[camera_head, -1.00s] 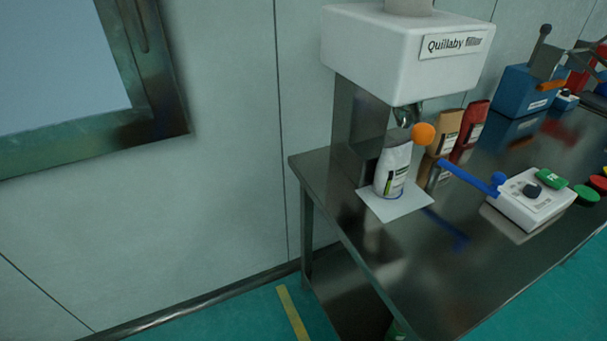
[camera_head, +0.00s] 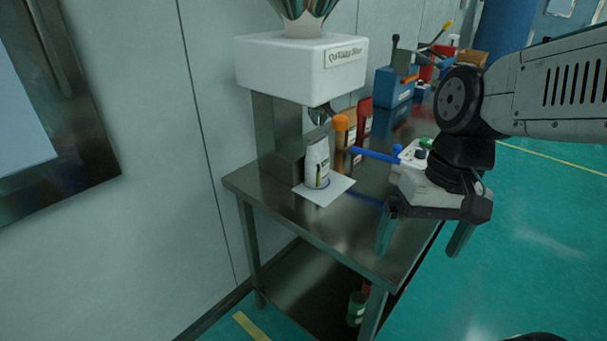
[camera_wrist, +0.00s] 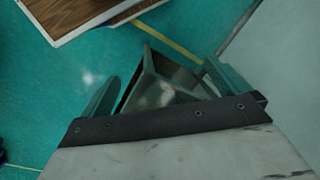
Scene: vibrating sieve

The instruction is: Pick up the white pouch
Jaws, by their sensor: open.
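The white pouch (camera_head: 317,162) stands upright on a pale square pad (camera_head: 325,191) at the left part of the steel table, below the spout of the white filler machine (camera_head: 300,68). It bears a green and dark label. My gripper (camera_head: 424,238) is at the right, over the table's front edge, pointing down. It is open and empty, well to the right of the pouch and apart from it. In the wrist view my gripper (camera_wrist: 170,95) shows two spread fingers with nothing between them; the pouch is not in that view.
A white control box (camera_head: 412,158) is partly hidden by my gripper. The bare steel tabletop (camera_head: 345,235) in front of the pad is clear.

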